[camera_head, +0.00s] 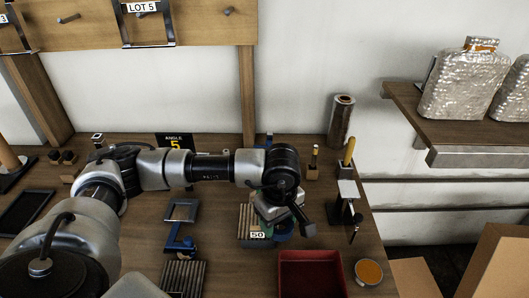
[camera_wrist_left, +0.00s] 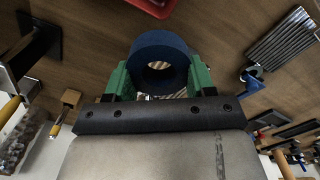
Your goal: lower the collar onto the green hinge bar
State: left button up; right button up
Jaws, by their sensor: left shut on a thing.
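My left gripper (camera_head: 280,222) is at the end of the arm that comes in from the left, above the right part of the workbench. In the left wrist view its green fingers (camera_wrist_left: 160,78) are shut on a dark blue ring-shaped collar (camera_wrist_left: 160,50), one on each side, with its hole facing the camera. In the head view the collar (camera_head: 284,233) shows only partly below the gripper. I cannot make out the green hinge bar apart from the green fingers; the gripper may hide it. My right gripper is not in view.
A ribbed block marked 50 (camera_head: 250,222) stands just left of the gripper. A red tray (camera_head: 311,275) and a round orange-topped tin (camera_head: 368,271) are near the front. A blue-and-black stand (camera_head: 181,215) is to the left. A yellow-handled tool (camera_head: 349,152) stands at right.

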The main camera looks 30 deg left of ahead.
pick_arm(q)
jog(key=w+a+r+n+p, duration=0.35)
jog(key=a+n+p, duration=0.2)
jog(key=n, duration=1.15)
jog(key=w+a+r+n+p, duration=0.2)
jog(key=w+a+n+p, duration=0.3)
jog(key=n, duration=1.2)
jog(key=shift+n, duration=0.5)
jog(key=shift+w+d+f+b, duration=0.1)
jog(key=shift+f+b, duration=3.2)
jog(key=shift+f, duration=1.8)
jog(key=o, duration=1)
notch_tip(320, 180, up, 11)
jog(key=shift+f+b, duration=0.1)
jog(key=shift+b, duration=0.75)
